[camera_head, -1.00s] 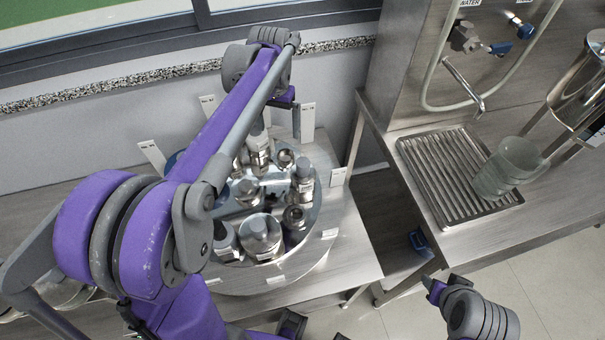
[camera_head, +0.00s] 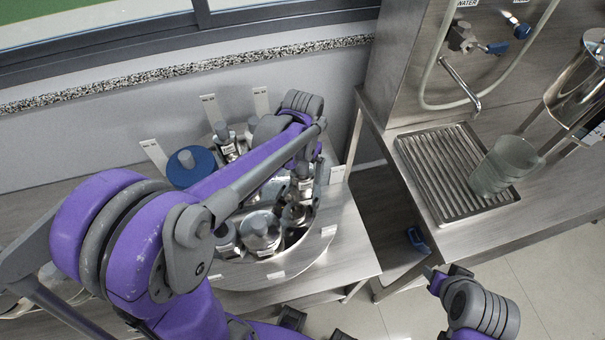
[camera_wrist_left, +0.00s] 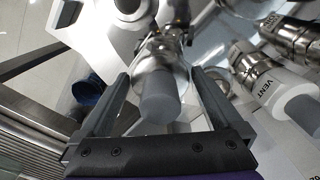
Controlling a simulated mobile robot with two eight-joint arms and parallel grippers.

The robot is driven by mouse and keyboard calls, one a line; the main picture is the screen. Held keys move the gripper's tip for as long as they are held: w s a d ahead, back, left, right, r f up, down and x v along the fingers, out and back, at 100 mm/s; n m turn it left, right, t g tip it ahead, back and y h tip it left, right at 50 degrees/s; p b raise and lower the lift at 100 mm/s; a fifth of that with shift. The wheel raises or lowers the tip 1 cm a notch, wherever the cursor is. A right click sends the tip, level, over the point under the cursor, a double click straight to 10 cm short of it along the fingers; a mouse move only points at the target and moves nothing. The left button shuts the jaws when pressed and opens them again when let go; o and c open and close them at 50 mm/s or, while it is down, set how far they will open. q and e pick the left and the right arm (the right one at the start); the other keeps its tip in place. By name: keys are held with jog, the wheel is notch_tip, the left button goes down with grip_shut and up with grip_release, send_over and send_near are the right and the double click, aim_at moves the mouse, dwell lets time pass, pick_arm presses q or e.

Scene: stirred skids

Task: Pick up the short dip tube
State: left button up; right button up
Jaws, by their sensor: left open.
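My left gripper (camera_head: 306,184) is over the right side of the round metal turntable, partly hidden by its own arm. In the left wrist view my left gripper (camera_wrist_left: 160,85) is open. A fitting with a grey cylindrical end (camera_wrist_left: 158,98) and a shiny metal body stands between its fingers, with a visible gap on each side. I cannot tell whether this fitting is the short dip tube; no label on it is readable. Part of my right arm shows at the lower right, with what looks like its gripper (camera_head: 432,274); its jaws cannot be made out.
The turntable (camera_head: 240,277) holds several metal fittings and a blue disc (camera_head: 190,167). A fitting labelled VENT (camera_wrist_left: 268,85) lies close to the right finger. Upright white label plates ring the turntable. A drain grate (camera_head: 440,178) with a clear jug (camera_head: 503,165) is at right.

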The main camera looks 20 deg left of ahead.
pick_arm(q)
notch_tip(320, 180, down, 2)
jog(key=shift+f, duration=0.15)
jog(key=c, duration=1.3)
jog(key=shift+c, duration=0.2)
notch_tip(320, 180, up, 10)
jog(key=shift+r, duration=0.1)
